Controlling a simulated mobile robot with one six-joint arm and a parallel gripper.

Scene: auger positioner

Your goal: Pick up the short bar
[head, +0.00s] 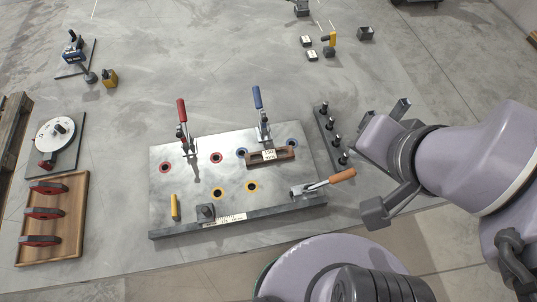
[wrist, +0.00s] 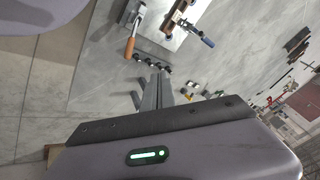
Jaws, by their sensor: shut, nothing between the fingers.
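No label I can read marks the short bar, so I cannot tell for certain which piece it is. A brown bar (head: 284,154) with a white label lies on the metal fixture plate (head: 190,178), in front of the blue-handled clamp. It also shows at the top of the wrist view (wrist: 178,14). A small yellow bar (head: 175,207) stands near the plate's left front. My gripper (wrist: 157,88) is shut and empty, its fingers together. In the head view it is right of the plate, well apart from both bars.
A row of dark pegs (head: 336,140) stands between plate and gripper. A wooden tray (head: 76,192) with red-and-black pieces lies left. The table's far middle is clear.

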